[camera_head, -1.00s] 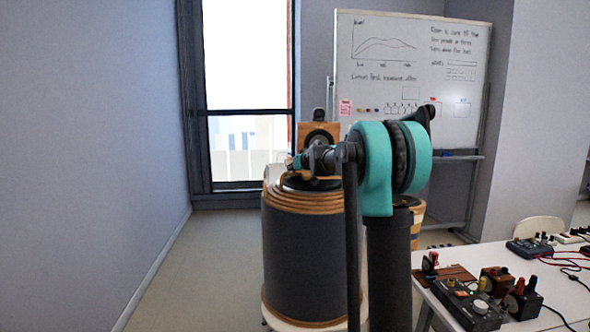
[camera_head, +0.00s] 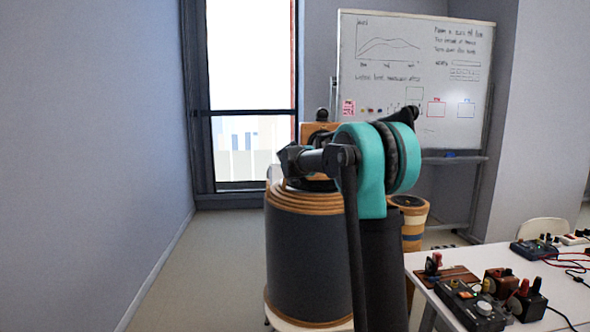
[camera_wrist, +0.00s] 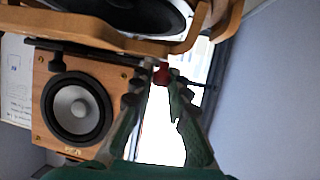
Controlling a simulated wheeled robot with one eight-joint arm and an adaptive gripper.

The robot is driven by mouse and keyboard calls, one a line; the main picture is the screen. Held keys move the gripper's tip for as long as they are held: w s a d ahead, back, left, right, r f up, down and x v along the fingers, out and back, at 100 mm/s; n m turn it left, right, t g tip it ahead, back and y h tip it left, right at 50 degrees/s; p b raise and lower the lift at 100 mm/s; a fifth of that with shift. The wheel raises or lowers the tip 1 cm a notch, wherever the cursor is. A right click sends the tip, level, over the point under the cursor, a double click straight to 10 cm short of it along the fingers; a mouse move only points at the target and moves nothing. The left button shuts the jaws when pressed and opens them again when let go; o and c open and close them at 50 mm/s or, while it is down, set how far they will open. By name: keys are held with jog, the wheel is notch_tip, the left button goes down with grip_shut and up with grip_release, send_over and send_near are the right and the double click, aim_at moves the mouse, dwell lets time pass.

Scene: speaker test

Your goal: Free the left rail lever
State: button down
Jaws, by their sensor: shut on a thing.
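In the wrist view, my gripper (camera_wrist: 162,82) has its two green fingers close together around a small red-ended piece (camera_wrist: 161,73). This piece looks like a lever at the wooden rail (camera_wrist: 130,42), but most of it is hidden by the fingers. Just to the left is a wooden speaker box (camera_wrist: 45,125) with a round grey cone. In the head view, the big dark drum-shaped speaker (camera_head: 305,250) with stacked wooden rings stands in front of me. My arm covers its right side, and my fingers are hidden there.
A wall (camera_head: 90,150) runs along the left, with clear floor (camera_head: 190,270) beside the drum. A white table (camera_head: 530,265) with meters and small devices is at right. A whiteboard (camera_head: 415,80) and a wooden drum-like stand (camera_head: 412,225) are behind my arm.

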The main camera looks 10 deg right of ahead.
jog(key=m+g+h, duration=0.1)
jog(key=m+h, duration=0.2)
jog(key=w+a+m+g+h, duration=0.1)
jog(key=m+g+h, duration=0.1)
jog(key=h, duration=0.1)
jog(key=w+a+m+g+h, duration=0.1)
jog(key=m+h, duration=0.1)
jog(key=m, duration=0.1)
jog(key=shift+w+a+m+g+h, duration=0.25)
jog(key=shift+m+g+h, duration=0.05)
jog(key=shift+g+h, duration=0.1)
dwell(0.4)
jog(key=c, duration=1.6)
grip_release()
jog(key=shift+w+f+g, duration=0.1)
jog(key=shift+g, duration=0.2)
jog(key=shift+o, duration=0.6)
jog(key=v, duration=1.2)
